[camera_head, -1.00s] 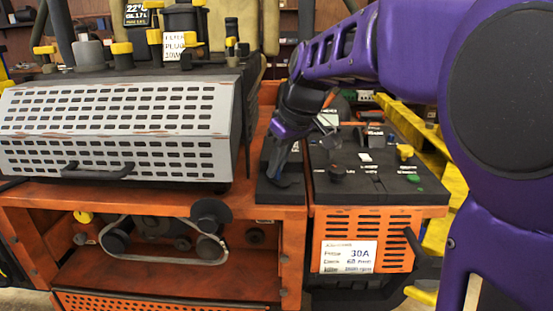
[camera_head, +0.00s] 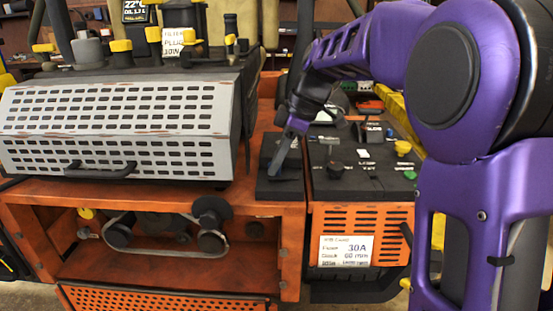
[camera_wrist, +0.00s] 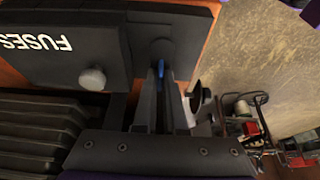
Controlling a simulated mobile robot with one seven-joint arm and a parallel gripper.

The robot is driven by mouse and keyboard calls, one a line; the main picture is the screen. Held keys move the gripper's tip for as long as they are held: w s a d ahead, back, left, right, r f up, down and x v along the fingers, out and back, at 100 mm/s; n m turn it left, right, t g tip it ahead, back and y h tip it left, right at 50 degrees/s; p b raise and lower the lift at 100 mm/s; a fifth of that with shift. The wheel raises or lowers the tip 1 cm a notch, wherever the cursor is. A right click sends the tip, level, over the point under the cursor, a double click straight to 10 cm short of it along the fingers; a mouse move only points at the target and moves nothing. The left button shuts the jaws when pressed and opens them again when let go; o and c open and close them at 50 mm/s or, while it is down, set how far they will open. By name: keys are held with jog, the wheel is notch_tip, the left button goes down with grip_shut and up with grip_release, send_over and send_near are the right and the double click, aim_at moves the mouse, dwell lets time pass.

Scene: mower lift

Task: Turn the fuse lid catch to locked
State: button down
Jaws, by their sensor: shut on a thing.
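The black fuse lid, marked FUSES, fills the upper left of the wrist view (camera_wrist: 50,66) and has a grey round knob (camera_wrist: 93,79) on it. In the head view the black fuse box top (camera_head: 272,188) lies on the orange frame, left of the black control panel. My gripper (camera_wrist: 161,75) is shut on the catch at the lid's right end. Only a small blue part of the catch (camera_wrist: 161,68) shows between the fingertips. In the head view my gripper (camera_head: 278,168) points down onto the fuse box top. The catch's marks are not readable.
A grey perforated guard (camera_head: 120,130) with a black handle stands to the left.

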dwell(0.5)
jog(key=c, duration=1)
grip_release()
jog(key=p+v, duration=0.3)
jog(key=v, duration=1.4)
jog(key=shift+r, duration=0.25)
jog(key=shift+w, duration=0.15)
